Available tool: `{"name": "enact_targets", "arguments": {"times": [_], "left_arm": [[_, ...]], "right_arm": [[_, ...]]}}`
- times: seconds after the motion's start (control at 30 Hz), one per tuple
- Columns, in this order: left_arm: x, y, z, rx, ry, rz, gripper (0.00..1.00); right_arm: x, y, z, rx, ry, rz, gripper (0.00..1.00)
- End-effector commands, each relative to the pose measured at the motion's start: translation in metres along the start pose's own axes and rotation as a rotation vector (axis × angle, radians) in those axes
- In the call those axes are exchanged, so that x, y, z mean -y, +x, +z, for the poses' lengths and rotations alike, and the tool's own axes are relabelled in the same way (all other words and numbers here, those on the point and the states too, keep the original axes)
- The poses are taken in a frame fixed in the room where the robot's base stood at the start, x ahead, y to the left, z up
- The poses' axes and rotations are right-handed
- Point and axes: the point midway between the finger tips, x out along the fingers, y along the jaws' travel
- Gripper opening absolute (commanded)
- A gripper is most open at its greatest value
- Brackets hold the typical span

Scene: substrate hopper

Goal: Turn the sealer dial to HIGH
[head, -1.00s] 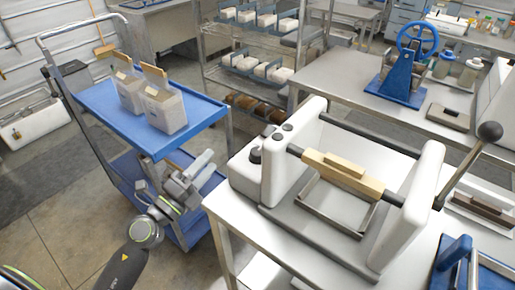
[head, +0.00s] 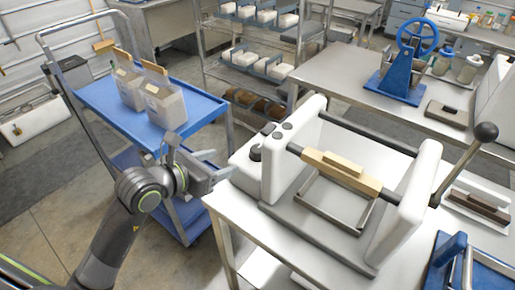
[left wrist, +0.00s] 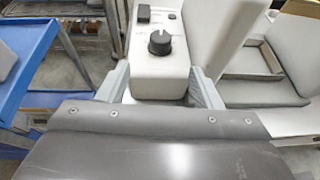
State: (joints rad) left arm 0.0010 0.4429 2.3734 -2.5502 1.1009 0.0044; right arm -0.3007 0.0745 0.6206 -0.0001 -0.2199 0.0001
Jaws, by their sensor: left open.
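The sealer (head: 290,165) is a white machine with a wooden-faced bar (head: 342,172), standing on a steel table. Its black dial (head: 255,153) is on the control box at the machine's left end. In the left wrist view the dial (left wrist: 160,42) shows with a pale pointer mark and small markings too fine to read. My left gripper (head: 222,165) is open and empty, left of the control box, with its fingers pointing toward it. In the left wrist view its fingers (left wrist: 160,85) are spread to either side below the dial, apart from it. My right gripper is not in view.
A blue cart (head: 190,108) with two bags (head: 165,105) stands left of the table. A black rocker switch (left wrist: 143,13) sits beyond the dial. A blue hand-wheel press (head: 405,70) stands on the back table.

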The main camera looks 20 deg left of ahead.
Motion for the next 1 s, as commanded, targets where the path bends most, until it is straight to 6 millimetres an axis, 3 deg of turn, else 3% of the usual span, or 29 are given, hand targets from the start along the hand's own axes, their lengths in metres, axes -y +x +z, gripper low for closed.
{"name": "enact_targets", "arguments": {"times": [0.7,1.0], "left_arm": [[0.002,0.123,0.001,0.0,-0.004,-0.004,0.59],[0.001,0.15,0.0,-0.001,-0.001,-0.003,0.59]], "right_arm": [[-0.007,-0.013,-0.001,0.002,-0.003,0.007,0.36],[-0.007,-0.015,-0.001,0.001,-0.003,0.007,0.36]]}}
